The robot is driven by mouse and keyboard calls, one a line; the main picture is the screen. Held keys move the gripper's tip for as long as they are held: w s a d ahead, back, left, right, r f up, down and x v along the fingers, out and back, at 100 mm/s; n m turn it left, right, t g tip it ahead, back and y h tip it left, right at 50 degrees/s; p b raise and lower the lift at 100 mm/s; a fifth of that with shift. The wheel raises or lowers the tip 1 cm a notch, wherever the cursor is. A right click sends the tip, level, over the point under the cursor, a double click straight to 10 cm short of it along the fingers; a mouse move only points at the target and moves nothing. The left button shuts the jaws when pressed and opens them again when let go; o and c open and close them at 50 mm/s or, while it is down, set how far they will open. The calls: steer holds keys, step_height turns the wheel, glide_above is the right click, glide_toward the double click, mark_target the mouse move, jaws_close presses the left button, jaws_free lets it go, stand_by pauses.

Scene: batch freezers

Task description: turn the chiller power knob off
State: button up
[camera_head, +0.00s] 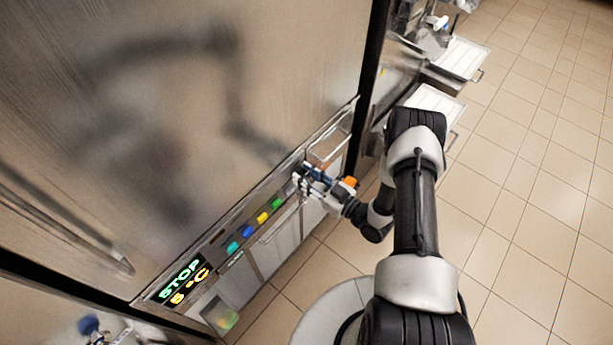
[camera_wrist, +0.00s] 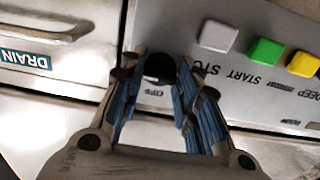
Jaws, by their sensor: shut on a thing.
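The dark round power knob (camera_wrist: 160,66) sits on the grey control panel in the wrist view. An "OFF" mark shows on the panel just below it in the picture; which way the knob points is too dark to tell. My gripper (camera_wrist: 159,70) has its blue-padded fingers on both sides of the knob, shut on it. In the head view my gripper (camera_head: 302,178) is against the right end of the panel strip, and the knob is hidden there. The display (camera_head: 181,280) at the panel's lower left reads "STOP" and "5 °C".
Grey (camera_wrist: 218,36), green (camera_wrist: 265,51) and yellow (camera_wrist: 303,64) buttons lie right of the knob in the wrist view. A "DRAIN" label (camera_wrist: 25,60) and a metal handle (camera_wrist: 48,30) are at left. Metal trays (camera_head: 459,58) stand beyond my arm; tiled floor is open at right.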

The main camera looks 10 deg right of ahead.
steer(key=shift+n, duration=0.4)
steer(key=shift+c, duration=0.3)
steer(key=n+b, duration=0.3)
steer(key=n, duration=1.4)
stand_by(0.4)
steer(key=o, duration=1.1)
steer(key=shift+c, duration=0.2)
